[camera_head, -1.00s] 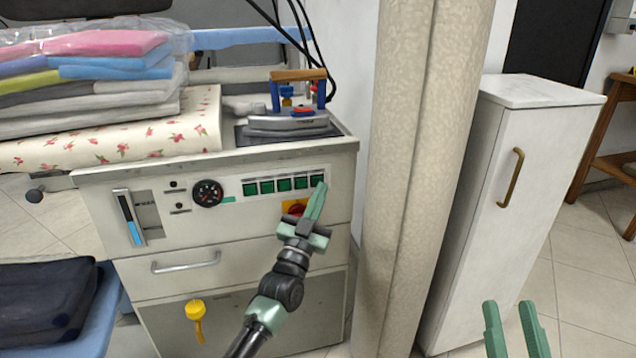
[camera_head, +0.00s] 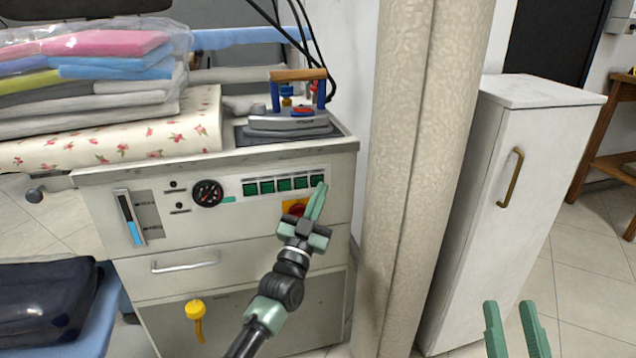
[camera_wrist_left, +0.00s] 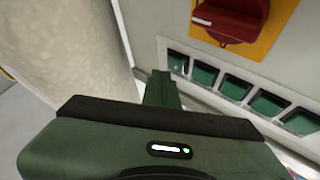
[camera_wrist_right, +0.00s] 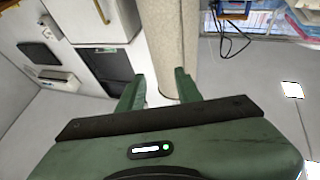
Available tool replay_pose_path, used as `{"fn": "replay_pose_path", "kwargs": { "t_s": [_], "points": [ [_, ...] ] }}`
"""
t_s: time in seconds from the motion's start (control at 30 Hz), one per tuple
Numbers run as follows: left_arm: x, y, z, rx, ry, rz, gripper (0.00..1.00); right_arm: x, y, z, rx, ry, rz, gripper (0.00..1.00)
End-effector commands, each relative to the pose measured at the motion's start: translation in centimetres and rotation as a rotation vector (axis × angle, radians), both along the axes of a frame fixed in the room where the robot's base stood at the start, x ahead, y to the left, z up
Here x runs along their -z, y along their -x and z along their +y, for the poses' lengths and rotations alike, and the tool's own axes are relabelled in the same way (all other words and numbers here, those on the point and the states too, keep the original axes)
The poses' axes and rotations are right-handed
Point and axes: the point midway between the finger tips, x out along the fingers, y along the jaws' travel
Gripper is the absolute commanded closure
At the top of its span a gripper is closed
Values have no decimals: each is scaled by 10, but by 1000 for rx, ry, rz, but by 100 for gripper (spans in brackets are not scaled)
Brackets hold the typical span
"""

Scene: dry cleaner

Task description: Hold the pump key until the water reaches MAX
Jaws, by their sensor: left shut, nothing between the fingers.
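A row of several green keys (camera_head: 284,185) runs along the front panel of the white ironing station. My left gripper (camera_head: 320,188) is shut and empty, its tips at the rightmost key in the head view. In the left wrist view its tips (camera_wrist_left: 161,82) are beside the end key (camera_wrist_left: 178,63); I cannot tell whether they press it. The upright water gauge (camera_head: 131,218) is at the panel's left, bright blue in its lower part and darker above; its labels are too small to read. My right gripper (camera_head: 516,330) is open and empty at lower right.
A red switch on a yellow plate (camera_head: 295,207) sits just below the keys. A round dial (camera_head: 208,193) lies between gauge and keys. An iron (camera_head: 290,120) rests on top. A beige column (camera_head: 420,170) and a white cabinet (camera_head: 500,220) stand to the right.

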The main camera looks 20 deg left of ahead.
Motion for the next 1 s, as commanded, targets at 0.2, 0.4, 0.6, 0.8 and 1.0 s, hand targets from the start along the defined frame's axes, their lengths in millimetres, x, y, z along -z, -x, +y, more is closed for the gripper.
{"fn": "replay_pose_path", "kwargs": {
  "t_s": [0.2, 0.4, 0.6, 0.8, 1.0],
  "points": [
    [0, -1, 1, 0, -1, 0, 100, 0, 0, 0, 0, -1, -4, 65],
    [-1, -7, 5, 0, -1, -1, 100, -6, 4, -1, -1, -11, -40, 65],
    [0, -7, 5, 0, 0, 0, 100, -9, 6, 0, -4, -15, -53, 65],
    [0, -7, 5, 0, 0, 0, 100, -9, 5, 0, -4, -15, -52, 65],
    [0, -8, 6, 0, 0, 0, 100, -10, 6, 0, -5, -17, -60, 65]
  ]
}}
